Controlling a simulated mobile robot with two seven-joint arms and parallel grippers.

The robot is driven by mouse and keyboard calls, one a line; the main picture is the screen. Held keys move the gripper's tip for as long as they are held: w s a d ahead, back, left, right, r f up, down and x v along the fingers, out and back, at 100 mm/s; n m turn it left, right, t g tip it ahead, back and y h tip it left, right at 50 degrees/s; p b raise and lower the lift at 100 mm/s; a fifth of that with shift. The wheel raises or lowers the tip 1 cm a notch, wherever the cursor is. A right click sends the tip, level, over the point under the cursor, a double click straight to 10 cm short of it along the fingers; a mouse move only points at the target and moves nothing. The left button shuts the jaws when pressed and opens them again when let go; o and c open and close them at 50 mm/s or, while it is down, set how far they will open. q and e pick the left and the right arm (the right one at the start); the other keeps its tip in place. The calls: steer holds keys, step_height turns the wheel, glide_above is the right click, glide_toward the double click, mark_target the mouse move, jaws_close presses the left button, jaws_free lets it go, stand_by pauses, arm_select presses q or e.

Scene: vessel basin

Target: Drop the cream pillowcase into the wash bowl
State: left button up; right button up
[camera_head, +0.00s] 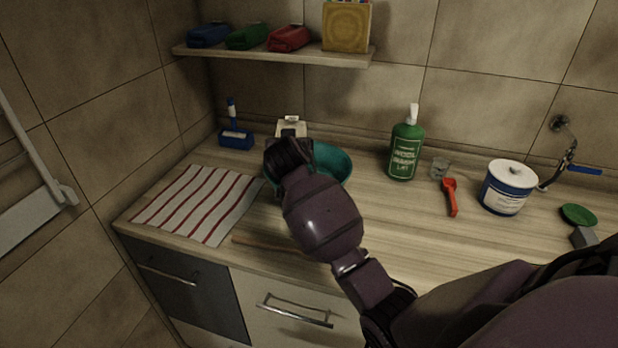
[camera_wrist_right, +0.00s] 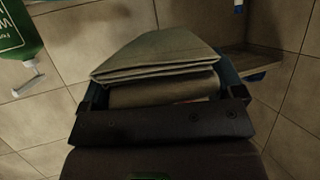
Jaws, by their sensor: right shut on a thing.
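The cream pillowcase (camera_wrist_right: 160,52) is a folded, layered cloth that looks greyish cream in the right wrist view. My right gripper (camera_wrist_right: 166,92) is shut on it, with the folds sticking out past the fingers. In the head view my right gripper (camera_head: 286,152) is at the near left side of the teal wash bowl (camera_head: 333,160), and its wrist hides part of the bowl. The fingers are hard to make out there, and I cannot tell whether the cloth is over the bowl's opening. My left gripper is not in view.
A shelf (camera_head: 270,56) holds folded cloths.

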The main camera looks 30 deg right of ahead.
steer(key=d+f+m+g+h+b, duration=0.2)
steer(key=d+f+m+h+b, duration=0.1)
steer(key=f, duration=0.6)
steer(key=shift+d+f+b, duration=0.25)
steer(key=shift+d+b, duration=0.55)
steer(key=shift+d, duration=0.35)
steer(key=shift+w, duration=0.1)
steer(key=o, duration=0.8)
steer(key=shift+r, duration=0.1)
steer(key=shift+g, duration=0.3)
steer(key=v, duration=1.1)
